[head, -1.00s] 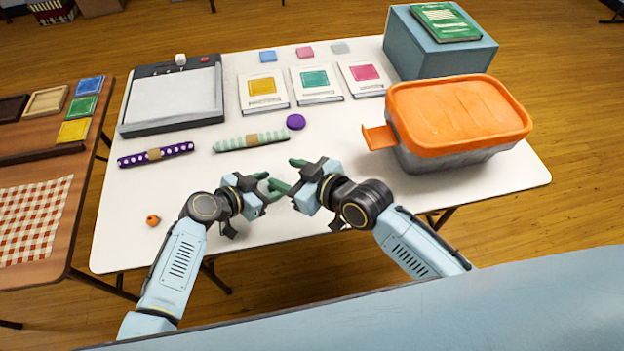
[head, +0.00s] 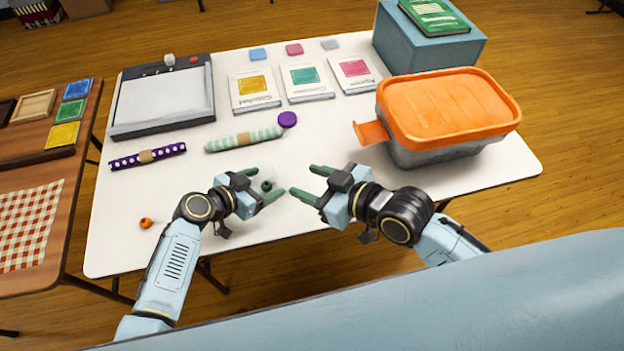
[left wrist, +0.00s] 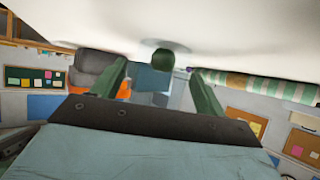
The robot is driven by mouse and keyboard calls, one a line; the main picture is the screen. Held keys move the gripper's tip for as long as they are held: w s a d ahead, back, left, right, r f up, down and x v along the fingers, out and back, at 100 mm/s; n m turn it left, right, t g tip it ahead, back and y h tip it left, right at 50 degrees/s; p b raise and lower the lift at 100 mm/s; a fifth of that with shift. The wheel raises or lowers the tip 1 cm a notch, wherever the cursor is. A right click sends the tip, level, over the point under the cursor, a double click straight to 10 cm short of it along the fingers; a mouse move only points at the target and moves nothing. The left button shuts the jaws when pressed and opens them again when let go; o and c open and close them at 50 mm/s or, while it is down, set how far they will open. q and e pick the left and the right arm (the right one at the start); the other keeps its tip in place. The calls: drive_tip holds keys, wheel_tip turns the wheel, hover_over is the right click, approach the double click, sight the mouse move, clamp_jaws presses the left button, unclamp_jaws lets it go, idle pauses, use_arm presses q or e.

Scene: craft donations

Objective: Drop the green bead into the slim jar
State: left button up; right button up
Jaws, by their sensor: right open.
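The slim jar (head: 266,172) is clear and hard to make out. It stands upright on the white table between the fingers of my left gripper (head: 260,184), which is shut on it. The green bead (head: 266,185) shows through the jar, low inside it. In the left wrist view the bead (left wrist: 163,58) sits between the two fingers, by the jar's faint round base. My right gripper (head: 303,182) is open and empty, just right of the jar and apart from it.
A green striped roll (head: 245,139) and a purple dotted roll (head: 148,156) lie behind and left. An orange bead (head: 145,223) is at front left. An orange-lidded bin (head: 450,112) stands at right.

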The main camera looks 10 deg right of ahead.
use_arm(q)
drive_tip(key=shift+o, duration=0.2)
